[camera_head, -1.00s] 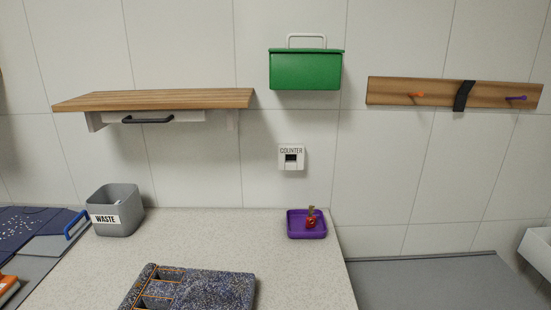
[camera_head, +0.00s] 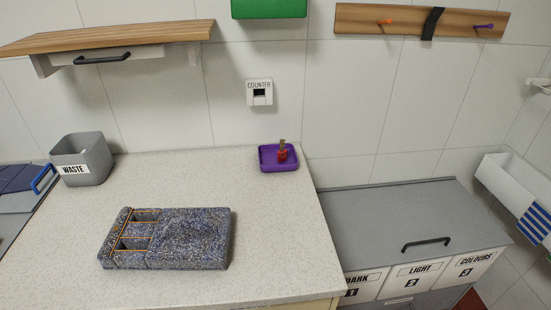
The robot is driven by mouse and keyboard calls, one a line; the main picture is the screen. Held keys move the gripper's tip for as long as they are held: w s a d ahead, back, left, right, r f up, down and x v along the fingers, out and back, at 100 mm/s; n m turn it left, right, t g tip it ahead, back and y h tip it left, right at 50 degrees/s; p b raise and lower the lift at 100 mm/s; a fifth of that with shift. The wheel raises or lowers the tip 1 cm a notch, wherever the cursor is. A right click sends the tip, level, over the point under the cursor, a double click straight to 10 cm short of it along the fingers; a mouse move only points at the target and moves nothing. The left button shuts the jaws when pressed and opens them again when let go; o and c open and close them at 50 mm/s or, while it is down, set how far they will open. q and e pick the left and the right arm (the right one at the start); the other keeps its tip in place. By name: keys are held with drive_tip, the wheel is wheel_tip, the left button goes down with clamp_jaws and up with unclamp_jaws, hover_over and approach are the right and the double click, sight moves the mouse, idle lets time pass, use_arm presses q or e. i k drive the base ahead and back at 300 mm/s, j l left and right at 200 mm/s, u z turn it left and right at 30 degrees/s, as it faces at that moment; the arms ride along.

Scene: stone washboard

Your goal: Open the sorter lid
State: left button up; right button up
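The sorter (camera_head: 415,282) stands at the lower right of the head view, beside the counter. Its front carries white labels reading DARK 1, LIGHT 2 and COLOURS 3. Its grey lid (camera_head: 390,215) lies flat and closed on top. A black bar handle (camera_head: 425,243) sits near the lid's front edge. Neither of my grippers shows in the view.
A speckled stone washboard (camera_head: 185,240) lies on the pale counter (camera_head: 270,255). A purple tray (camera_head: 267,165) with a small red item (camera_head: 282,155), a grey WASTE bin (camera_head: 82,160) and a wooden shelf (camera_head: 110,38) are further back. A white basin (camera_head: 510,190) with a striped cloth (camera_head: 536,222) is at right.

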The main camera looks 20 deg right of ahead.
sight(378, 227)
drive_tip(key=z, duration=1.75)
